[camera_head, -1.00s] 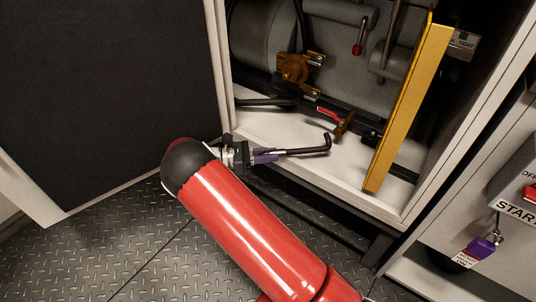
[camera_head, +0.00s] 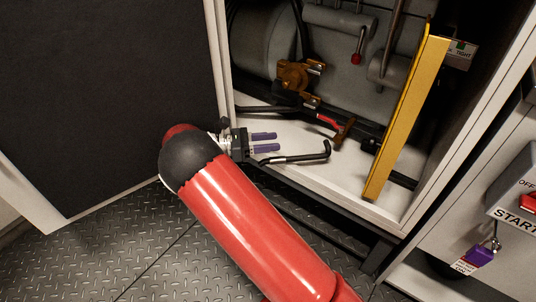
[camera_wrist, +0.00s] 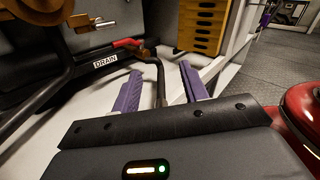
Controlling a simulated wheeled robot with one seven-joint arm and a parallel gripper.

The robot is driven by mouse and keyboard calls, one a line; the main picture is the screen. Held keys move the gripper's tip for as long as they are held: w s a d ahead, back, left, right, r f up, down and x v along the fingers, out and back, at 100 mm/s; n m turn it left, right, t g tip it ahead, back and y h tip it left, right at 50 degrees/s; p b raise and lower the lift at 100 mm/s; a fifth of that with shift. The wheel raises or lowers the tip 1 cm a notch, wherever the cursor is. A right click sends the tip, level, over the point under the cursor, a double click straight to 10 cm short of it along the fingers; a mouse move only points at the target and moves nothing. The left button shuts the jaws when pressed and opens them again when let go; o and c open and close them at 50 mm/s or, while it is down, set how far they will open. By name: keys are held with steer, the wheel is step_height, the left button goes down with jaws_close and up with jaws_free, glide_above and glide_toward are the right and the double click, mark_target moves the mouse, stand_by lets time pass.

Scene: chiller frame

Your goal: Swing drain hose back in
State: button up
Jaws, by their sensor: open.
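The drain hose (camera_head: 297,158) is a thin black bent tube at the cabinet's front sill. In the wrist view the hose (camera_wrist: 160,86) runs from its bend near the drain valve down toward my gripper. My gripper (camera_head: 264,142) is open, with two purple fingers pointing right into the cabinet opening. In the wrist view the hose shows between the fingers, but in the head view it passes just on the near side of them; I cannot tell whether it touches. The red-handled drain valve (camera_wrist: 127,43) sits behind, above the DRAIN label (camera_wrist: 105,61).
A yellow panel (camera_head: 408,115) stands on the right of the opening. A large dark door (camera_head: 110,90) stands open at left. Brown valve (camera_head: 294,73) and grey pipes fill the cabinet's back.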

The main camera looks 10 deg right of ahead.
step_height(320, 180, up, 12)
steer(key=p, duration=0.1)
steer(key=shift+f, duration=0.15)
